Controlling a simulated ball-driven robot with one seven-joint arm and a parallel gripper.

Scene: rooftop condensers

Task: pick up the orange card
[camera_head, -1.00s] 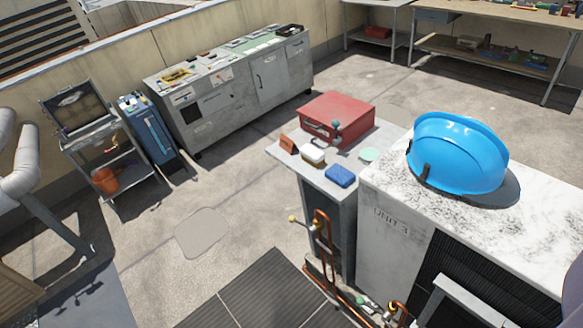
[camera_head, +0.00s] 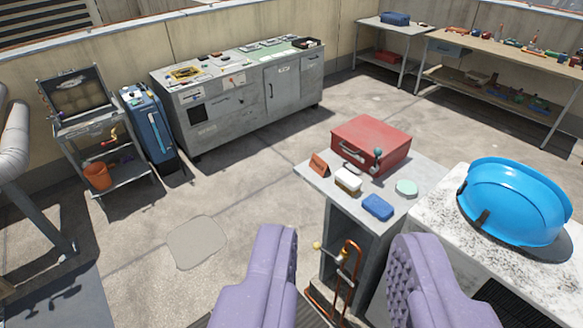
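A small orange card (camera_head: 319,164) stands tilted at the left end of a grey stand's top (camera_head: 312,180). A white block with a brown base (camera_head: 348,180) is just to its right. A red toolbox (camera_head: 371,143) sits behind it. My gripper (camera_head: 345,238) shows as two purple padded fingers, wide apart with nothing between them. The fingers are low in the picture, nearer to me than the card and not touching it.
A blue block (camera_head: 378,207) and a pale green disc (camera_head: 406,188) share the stand. A blue hard hat (camera_head: 512,203) rests on the white condenser to the right. Copper pipes (camera_head: 346,275) rise before the stand. A long grey cabinet (camera_head: 240,105) is at the back; the floor at left is open.

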